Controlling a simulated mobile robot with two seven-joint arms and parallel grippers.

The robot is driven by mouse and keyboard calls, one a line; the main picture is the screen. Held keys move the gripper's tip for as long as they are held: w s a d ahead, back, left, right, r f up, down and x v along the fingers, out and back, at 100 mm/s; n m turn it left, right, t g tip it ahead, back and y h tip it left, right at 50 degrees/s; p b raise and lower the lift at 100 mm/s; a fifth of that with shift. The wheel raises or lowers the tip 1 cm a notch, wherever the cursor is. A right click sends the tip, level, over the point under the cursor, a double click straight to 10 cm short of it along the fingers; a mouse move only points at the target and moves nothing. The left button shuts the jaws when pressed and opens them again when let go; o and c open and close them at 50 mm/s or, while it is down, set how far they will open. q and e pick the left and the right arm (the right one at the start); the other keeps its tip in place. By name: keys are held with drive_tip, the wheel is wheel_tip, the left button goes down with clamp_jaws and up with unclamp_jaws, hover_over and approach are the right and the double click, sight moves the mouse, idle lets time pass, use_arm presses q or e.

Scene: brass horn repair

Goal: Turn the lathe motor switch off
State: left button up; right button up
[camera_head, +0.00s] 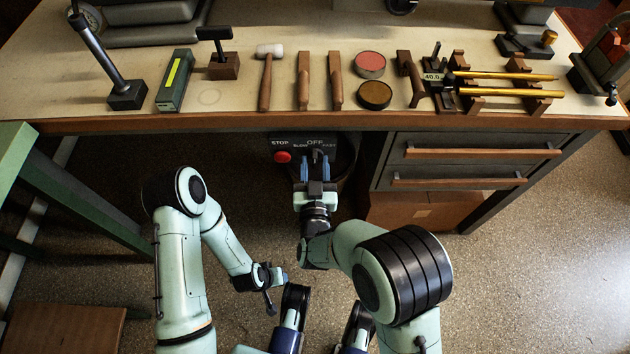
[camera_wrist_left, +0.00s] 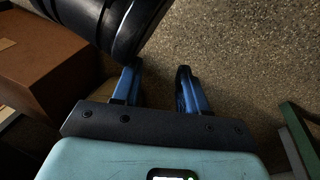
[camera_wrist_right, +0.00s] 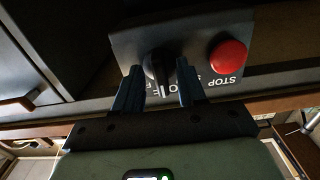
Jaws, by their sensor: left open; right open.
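The lathe motor switch is a dark rotary knob (camera_wrist_right: 158,66) on a grey control box (camera_wrist_right: 120,45) below the bench's front edge. Its white pointer mark appears to face the OFF lettering, though the fingers partly cover the labels. In the head view the box shows the words STOP and OFF. My right gripper (camera_head: 315,167) is open at the box, with its blue fingers (camera_wrist_right: 158,78) on either side of the knob. I cannot tell whether they touch it. My left gripper (camera_head: 278,277) is open and empty, low over the floor; its fingers show in the left wrist view (camera_wrist_left: 160,75).
A red stop button (camera_wrist_right: 228,57) sits beside the knob. Drawers (camera_head: 470,150) stand right of the box, with a cardboard box (camera_head: 420,210) below. The bench top (camera_head: 225,112) above carries tools, including a mallet (camera_head: 267,75). A green table (camera_head: 15,145) stands at left.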

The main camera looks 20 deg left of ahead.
use_arm(q)
drive_tip(key=shift+w+d+r+t+p, duration=0.2)
drive_tip(key=shift+w+r+p, duration=0.2)
drive_tip(key=shift+r, duration=0.25)
drive_tip(key=shift+w+d+r+t+p, duration=0.15)
drive_tip(key=shift+w+r+p, duration=0.2)
drive_tip(key=shift+r, duration=0.3)
use_arm(e)
drive_tip(key=v, duration=1.3)
